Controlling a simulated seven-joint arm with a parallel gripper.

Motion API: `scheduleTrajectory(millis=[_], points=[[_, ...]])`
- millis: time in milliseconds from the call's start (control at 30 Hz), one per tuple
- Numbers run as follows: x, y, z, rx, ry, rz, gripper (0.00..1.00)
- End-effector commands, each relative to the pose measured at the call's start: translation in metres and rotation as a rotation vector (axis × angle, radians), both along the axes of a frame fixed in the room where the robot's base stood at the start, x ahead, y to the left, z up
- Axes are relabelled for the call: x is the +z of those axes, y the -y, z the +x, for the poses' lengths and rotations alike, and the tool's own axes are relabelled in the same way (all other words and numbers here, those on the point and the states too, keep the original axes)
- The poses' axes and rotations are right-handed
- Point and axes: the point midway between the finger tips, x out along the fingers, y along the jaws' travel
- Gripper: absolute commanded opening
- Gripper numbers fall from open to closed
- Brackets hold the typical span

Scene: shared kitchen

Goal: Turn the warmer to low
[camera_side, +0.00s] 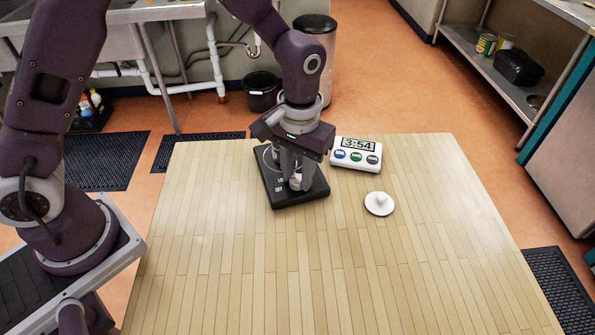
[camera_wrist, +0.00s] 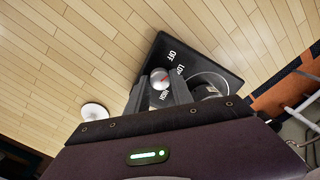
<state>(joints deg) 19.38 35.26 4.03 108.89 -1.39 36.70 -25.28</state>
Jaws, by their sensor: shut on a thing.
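The warmer (camera_side: 313,196) is a flat black unit on the wooden table, and it also shows in the wrist view (camera_wrist: 207,61). Its round silver knob (camera_wrist: 159,79) has a red mark and sits beside the white labels OFF, LOW and HIGH. The red mark seems to lie on the label side of the knob, but I cannot tell exactly which label it points at. My gripper (camera_side: 295,183) points down over the warmer and is shut on the knob, with one finger on each side. The fingers partly hide the knob in the side view.
A white timer (camera_side: 356,154) reading 3:54 stands behind and to the right of the warmer. A white lid-like disc (camera_side: 379,204) with a small knob lies to the right. A clear round rim (camera_wrist: 211,82) shows on the warmer. The front of the table is clear.

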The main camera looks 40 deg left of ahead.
Motion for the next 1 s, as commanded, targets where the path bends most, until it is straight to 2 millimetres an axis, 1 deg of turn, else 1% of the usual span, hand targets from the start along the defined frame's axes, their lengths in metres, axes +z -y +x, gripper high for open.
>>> scheduleTrajectory(millis=[200,500,700,1000], points=[[0.0006,0.0001,0.0004,-0.163,0.001,-0.001,0.0],[0.0007,0.0006,0.0004,-0.32,0.002,-0.002,0.0],[0.0007,0.0004,0.0004,-0.369,0.002,-0.001,0.0],[0.0008,0.0004,0.0004,-0.385,0.003,-0.001,0.0]])
